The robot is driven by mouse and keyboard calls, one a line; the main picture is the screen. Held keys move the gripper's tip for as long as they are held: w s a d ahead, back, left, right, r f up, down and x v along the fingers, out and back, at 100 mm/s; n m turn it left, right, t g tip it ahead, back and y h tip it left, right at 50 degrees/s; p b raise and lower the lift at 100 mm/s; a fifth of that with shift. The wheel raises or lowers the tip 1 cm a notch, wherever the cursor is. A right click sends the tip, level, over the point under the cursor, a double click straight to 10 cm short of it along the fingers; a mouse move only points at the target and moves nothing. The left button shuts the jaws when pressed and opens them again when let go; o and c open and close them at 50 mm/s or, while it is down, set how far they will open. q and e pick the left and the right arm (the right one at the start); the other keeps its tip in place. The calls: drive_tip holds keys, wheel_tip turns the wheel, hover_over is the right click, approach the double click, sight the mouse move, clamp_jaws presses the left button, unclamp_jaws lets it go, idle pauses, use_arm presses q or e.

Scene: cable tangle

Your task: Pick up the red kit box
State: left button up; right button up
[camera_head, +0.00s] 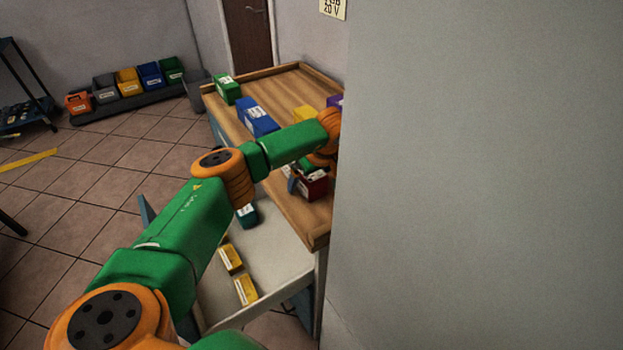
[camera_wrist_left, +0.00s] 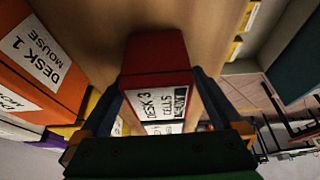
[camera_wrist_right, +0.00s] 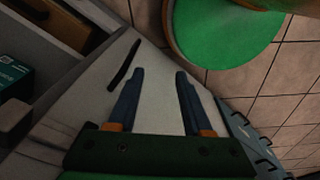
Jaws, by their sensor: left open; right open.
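The red kit box (camera_head: 313,187) lies on the wooden tabletop near its front edge, partly hidden by my left arm in the head view. In the left wrist view the red box (camera_wrist_left: 158,55) shows a white label reading "DESK 3 CELLS HEAVY". My left gripper (camera_wrist_left: 160,82) is open, with its blue fingers on either side of the box. I cannot tell whether the fingers touch it. My right gripper (camera_wrist_right: 160,75) is open and empty above a pale surface in the right wrist view.
An orange box (camera_wrist_left: 40,62) labelled "DESK 1 MOUSE" stands close left of the red box in the left wrist view. Blue (camera_head: 257,119) and green (camera_head: 227,88) boxes lie farther back. Yellow boxes (camera_head: 230,259) sit on a lower pale surface. A grey wall (camera_head: 480,180) blocks the right side.

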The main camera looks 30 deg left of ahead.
use_arm(q)
clamp_jaws()
drive_tip(key=shift+r, duration=0.1)
